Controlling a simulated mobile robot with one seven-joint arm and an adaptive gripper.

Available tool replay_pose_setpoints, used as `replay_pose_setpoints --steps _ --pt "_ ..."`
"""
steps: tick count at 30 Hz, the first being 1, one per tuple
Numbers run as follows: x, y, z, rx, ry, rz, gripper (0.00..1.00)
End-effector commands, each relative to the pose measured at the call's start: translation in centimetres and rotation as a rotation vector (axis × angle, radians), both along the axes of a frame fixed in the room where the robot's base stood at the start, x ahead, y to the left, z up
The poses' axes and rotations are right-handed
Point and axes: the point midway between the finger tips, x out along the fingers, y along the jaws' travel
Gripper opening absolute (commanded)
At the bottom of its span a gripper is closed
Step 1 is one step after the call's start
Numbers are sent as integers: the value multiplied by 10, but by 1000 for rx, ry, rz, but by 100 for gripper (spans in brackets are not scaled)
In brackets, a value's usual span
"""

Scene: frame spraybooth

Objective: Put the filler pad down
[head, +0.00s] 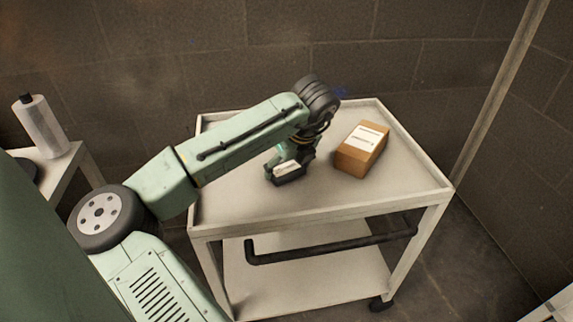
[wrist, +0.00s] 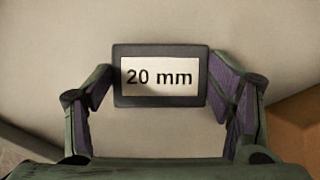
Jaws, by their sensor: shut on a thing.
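The filler pad (wrist: 160,101) is a small dark block with a white label reading "20 mm". In the wrist view it sits between the two purple-lined fingers of my gripper (wrist: 160,88), which is shut on it. In the head view the pad (head: 290,179) shows below my gripper (head: 285,168), over the left-middle part of the pale cart top (head: 240,193). I cannot tell whether its underside touches the cart top. Part of the gripper is hidden behind my own wrist in the head view.
A brown cardboard box (head: 352,160) with white labels stands on the cart to the right of my gripper; its edge shows in the wrist view (wrist: 292,128). The cart has a raised rim and a dark handle (head: 330,245). The front right of the top is clear.

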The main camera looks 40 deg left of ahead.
Motion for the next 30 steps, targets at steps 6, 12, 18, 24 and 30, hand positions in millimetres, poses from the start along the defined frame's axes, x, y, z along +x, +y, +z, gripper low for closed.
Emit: replay_pose_setpoints --steps 6,12,18,24,30 --pt "0 0 -5 0 -1 0 62" --pt "0 -1 -8 -2 -1 -1 62" --pt "0 -1 -8 0 -1 0 85" --pt "0 -1 -8 0 -1 0 94" --pt "0 -1 -8 0 -1 0 94"
